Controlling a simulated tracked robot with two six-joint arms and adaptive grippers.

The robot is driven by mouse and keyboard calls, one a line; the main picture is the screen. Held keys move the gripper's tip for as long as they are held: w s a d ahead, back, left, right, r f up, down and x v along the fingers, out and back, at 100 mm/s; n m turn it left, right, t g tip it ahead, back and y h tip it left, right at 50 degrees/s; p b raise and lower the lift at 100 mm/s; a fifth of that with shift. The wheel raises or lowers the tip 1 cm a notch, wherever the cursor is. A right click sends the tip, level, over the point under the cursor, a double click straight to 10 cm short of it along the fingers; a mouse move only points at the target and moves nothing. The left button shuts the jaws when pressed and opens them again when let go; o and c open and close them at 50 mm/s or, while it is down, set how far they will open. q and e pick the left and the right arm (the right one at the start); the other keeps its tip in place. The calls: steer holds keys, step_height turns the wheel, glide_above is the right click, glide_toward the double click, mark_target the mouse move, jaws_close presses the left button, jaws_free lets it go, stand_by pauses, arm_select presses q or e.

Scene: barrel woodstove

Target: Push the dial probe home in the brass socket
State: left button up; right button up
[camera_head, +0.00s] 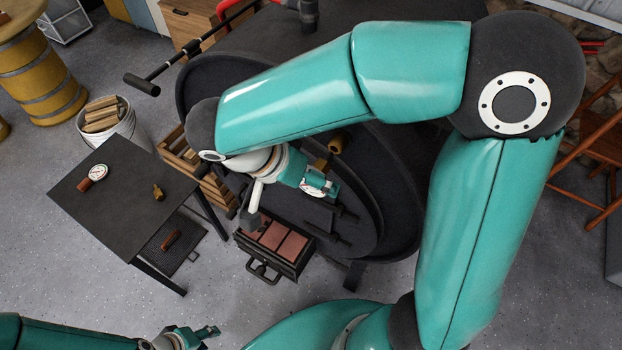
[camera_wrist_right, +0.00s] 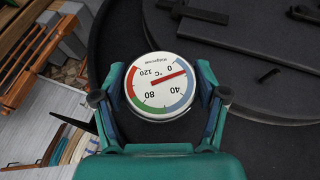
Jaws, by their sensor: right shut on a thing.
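The dial probe's round face (camera_wrist_right: 157,84), white with a red, green and blue scale, sits between the fingers of my right gripper (camera_wrist_right: 160,98), which is shut on it. In the head view my right gripper (camera_head: 320,186) is at the dark round front of the stove (camera_head: 365,205). The probe's stem is hidden behind the dial, so I cannot tell how deep it sits. A brass cylinder (camera_head: 337,143) shows just above this gripper; I cannot tell if it is the socket. My left gripper (camera_head: 207,332) is low in the head view, away from the stove, seemingly empty, its opening unclear.
A dark table (camera_head: 120,215) at left holds another round gauge (camera_head: 98,171), a reddish-brown piece (camera_head: 85,185) and a small brass piece (camera_head: 158,193). A tray of red bricks (camera_head: 262,268) juts out below the stove front. A white bucket (camera_head: 128,125) holds firewood. Open floor lies in front.

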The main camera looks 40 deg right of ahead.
mark_target(318, 162)
steer(key=shift+w+d+b, duration=0.1)
steer(key=shift+w+d, duration=0.15)
steer(key=shift+d, duration=0.4)
steer(key=shift+w+d+b, duration=0.15)
steer(key=shift+w+d, duration=0.15)
steer(key=shift+d, duration=0.3)
steer(key=shift+w+d+b, duration=0.1)
steer(key=shift+w+d, duration=0.15)
steer(key=shift+d, duration=0.4)
steer(key=o, duration=1.4)
steer(key=shift+d, duration=0.1)
steer(key=v, duration=1.2)
steer(key=shift+w, duration=0.1)
steer(key=shift+f, duration=0.1)
